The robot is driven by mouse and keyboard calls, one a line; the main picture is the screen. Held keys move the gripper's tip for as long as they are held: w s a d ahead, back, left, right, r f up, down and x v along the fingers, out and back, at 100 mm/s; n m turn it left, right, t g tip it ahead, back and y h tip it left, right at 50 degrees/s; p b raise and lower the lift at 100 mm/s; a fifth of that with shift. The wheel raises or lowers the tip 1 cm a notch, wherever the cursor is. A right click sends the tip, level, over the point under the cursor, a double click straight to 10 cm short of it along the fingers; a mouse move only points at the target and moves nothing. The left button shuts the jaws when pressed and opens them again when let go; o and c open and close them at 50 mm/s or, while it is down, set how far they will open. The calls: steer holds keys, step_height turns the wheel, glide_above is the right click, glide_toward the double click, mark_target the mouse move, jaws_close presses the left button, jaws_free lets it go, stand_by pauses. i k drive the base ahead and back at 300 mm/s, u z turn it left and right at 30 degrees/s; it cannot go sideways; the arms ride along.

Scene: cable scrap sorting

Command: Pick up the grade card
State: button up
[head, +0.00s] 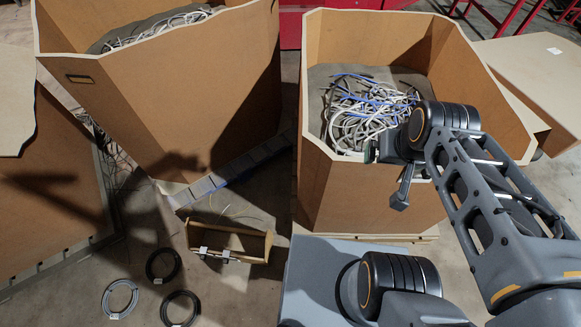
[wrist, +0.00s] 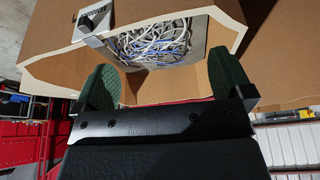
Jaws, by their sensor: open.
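I cannot make out a thing that is clearly the grade card. A grey piece with a dark, lettered face (wrist: 94,18) sits at the bin rim in the upper left of the wrist view; whether it is the card I cannot tell. My gripper (wrist: 162,68) is open, its two green pads wide apart with nothing seen between them. It points at the cardboard bin (head: 345,195) of cable scrap. In the head view my arm hides most of the gripper above that bin's right side.
Grey, white and blue cables (head: 365,112) lie in that bin. A second cable bin (head: 215,95) stands left. A small wooden tray (head: 232,240) and several black and grey coils (head: 162,265) lie on the floor. A pale panel (head: 535,75) with a small white label is at right.

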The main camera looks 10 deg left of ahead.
mark_target(226, 254)
steer(key=u, duration=2.35)
steer(key=k, duration=0.5)
steer(key=u, duration=0.55)
steer(key=i, duration=0.7)
steer(key=z, duration=0.4)
